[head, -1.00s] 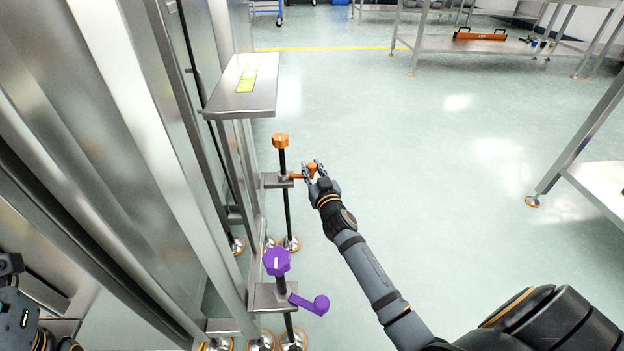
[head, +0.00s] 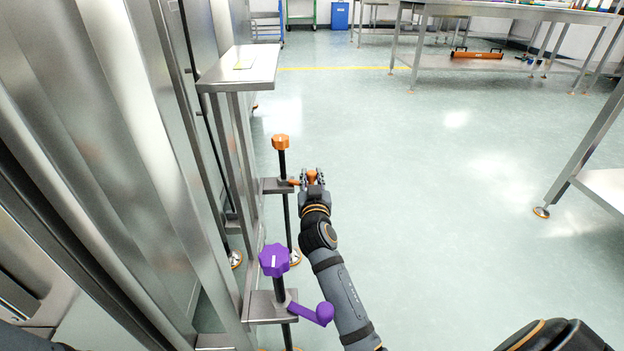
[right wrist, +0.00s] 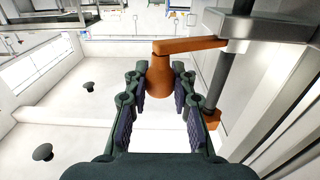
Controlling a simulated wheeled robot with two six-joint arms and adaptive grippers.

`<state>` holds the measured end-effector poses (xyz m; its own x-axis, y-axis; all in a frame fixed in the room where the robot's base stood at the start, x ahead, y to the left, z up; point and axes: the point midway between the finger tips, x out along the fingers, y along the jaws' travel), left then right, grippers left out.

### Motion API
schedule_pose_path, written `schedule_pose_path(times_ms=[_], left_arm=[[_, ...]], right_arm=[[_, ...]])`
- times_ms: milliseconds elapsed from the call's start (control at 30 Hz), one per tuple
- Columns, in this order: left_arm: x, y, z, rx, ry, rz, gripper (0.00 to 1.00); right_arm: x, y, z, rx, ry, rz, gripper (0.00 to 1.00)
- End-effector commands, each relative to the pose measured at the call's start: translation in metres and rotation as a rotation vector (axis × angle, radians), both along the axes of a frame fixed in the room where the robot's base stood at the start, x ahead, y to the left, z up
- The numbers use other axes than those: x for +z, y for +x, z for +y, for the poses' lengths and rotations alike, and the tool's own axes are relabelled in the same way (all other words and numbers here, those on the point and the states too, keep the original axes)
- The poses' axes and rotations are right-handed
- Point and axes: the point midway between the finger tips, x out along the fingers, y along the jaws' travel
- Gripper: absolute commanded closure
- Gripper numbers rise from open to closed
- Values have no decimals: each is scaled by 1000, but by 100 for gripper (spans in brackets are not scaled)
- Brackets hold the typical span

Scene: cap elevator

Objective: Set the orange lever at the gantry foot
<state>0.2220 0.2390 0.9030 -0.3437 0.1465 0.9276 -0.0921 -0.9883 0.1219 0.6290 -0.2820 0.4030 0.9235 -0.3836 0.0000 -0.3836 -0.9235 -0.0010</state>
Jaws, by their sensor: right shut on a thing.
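The orange lever (head: 293,182) sticks out to the right from a small metal bracket (head: 272,186) on a black upright rod at the gantry foot. In the right wrist view the orange lever (right wrist: 190,45) ends in a rounded orange handle (right wrist: 160,84). My right gripper (head: 312,176) is at that handle. In the right wrist view the fingers of my right gripper (right wrist: 160,92) sit on both sides of the handle and are shut on it. An orange knob (head: 280,142) tops the same rod. My left gripper is out of view.
A purple knob (head: 274,260) and purple lever (head: 312,313) sit on a nearer bracket, with the lever close beside my right forearm. A metal shelf (head: 240,68) juts out above the orange knob. The floor to the right is open up to a table (head: 604,190).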

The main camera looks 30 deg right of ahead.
Motion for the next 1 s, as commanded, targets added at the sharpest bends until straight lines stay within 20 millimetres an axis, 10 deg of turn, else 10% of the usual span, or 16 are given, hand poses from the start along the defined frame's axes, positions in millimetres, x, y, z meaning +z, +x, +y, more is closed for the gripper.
schedule_pose_path(times_ms=[333, 367, 533, 1000], left_arm=[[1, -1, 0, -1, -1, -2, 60], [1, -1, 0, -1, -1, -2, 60], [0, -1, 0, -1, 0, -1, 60], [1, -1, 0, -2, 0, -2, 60]], right_arm=[[1, 1, 1, 2, 3, -2, 100], [1, 1, 1, 2, 3, -3, 73], [1, 0, 1, 1, 1, -2, 51], [0, 0, 0, 1, 0, 0, 51]])
